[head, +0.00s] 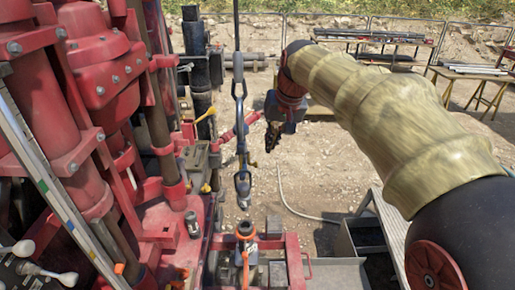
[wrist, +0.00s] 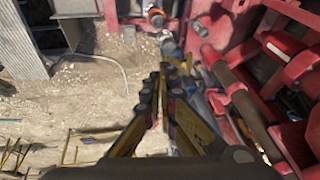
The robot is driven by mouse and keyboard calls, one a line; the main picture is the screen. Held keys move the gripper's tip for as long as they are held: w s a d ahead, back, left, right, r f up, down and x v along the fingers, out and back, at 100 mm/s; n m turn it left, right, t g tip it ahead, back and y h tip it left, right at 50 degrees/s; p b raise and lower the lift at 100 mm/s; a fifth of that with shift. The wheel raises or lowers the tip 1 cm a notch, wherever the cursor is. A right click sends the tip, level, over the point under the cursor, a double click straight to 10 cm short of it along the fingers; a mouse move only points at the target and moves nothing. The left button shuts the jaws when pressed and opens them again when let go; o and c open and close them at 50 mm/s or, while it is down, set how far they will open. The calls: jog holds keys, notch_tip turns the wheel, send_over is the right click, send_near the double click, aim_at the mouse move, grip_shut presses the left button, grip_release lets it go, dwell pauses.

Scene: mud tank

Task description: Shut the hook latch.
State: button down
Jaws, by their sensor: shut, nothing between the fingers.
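A grey lifting hook (head: 242,184) hangs upright on a line of metal links in the middle of the head view. Its latch is too small there for me to tell whether it is open or shut. My gripper (head: 271,143) is to the right of the hanging links and above the level of the hook, with a visible gap in the picture. Its dark fingers point down. In the wrist view my gripper (wrist: 168,75) shows its fingers close together with nothing held. A grey metal part, perhaps the hook (wrist: 169,46), shows just beyond the fingertips, partly hidden by them.
A red drilling rig (head: 105,75) fills the left side. An orange-topped pipe end (head: 246,231) stands below the hook on a red frame (head: 293,262). A grey metal tank (head: 343,245) is at lower right. Open gravel ground (head: 325,170) lies behind.

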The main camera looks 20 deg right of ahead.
aim_at(255, 162)
jog(key=r, duration=0.3)
jog(key=shift+w+a+r, duration=0.3)
jog(key=shift+a+r, duration=0.05)
jog(key=shift+a, duration=0.05)
jog(key=x, duration=0.7)
jog(key=p+x, duration=0.1)
jog(key=x, duration=0.6)
jog(key=shift+a+p, duration=0.2)
jog(key=shift+p, duration=0.1)
